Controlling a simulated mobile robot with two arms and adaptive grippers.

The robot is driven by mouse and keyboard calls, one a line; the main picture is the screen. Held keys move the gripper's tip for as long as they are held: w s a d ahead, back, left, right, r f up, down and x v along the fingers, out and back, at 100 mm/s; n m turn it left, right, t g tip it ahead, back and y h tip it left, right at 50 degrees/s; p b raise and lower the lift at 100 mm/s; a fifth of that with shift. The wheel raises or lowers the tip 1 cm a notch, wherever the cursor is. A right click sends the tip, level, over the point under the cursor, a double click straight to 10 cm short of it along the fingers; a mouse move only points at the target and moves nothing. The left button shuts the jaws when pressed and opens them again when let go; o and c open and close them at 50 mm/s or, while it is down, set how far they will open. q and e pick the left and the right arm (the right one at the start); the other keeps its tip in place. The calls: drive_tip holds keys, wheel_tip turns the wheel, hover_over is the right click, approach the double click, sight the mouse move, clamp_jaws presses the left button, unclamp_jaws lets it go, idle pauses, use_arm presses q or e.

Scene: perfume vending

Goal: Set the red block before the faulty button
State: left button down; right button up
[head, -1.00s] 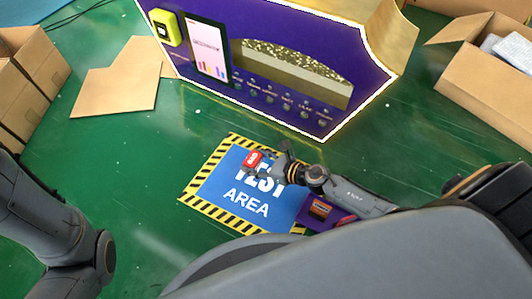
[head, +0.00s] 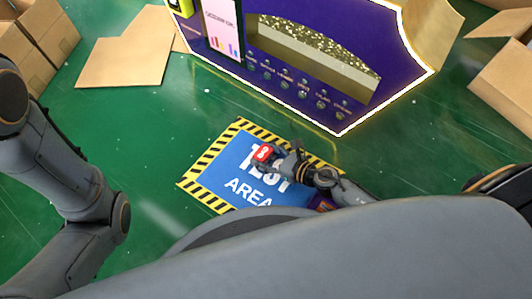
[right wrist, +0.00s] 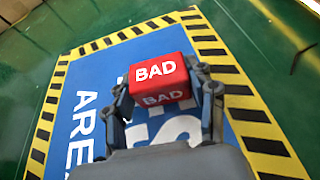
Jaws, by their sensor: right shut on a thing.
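The red block (right wrist: 158,80), marked "BAD" in white, is between the fingers of my right gripper (right wrist: 163,88) in the right wrist view. In the head view the red block (head: 263,152) shows at the tip of my right gripper (head: 273,156), over the blue test area mat (head: 225,176). My right gripper is shut on it. The purple vending machine (head: 310,58) stands behind the mat, with a row of small round buttons (head: 303,92) along its lower front. Which button is faulty cannot be told. My left arm is at the left; its gripper is out of view.
A lit screen (head: 222,28) is on the machine's left part. Cardboard boxes stand at the left (head: 48,38) and right (head: 508,85), and flat cardboard (head: 128,52) lies at the back left. Green floor (head: 290,122) lies clear between mat and machine.

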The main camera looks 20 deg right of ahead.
drive_tip(key=o, duration=1.2)
drive_tip(key=shift+f, duration=0.1)
drive_tip(key=shift+c, duration=0.2)
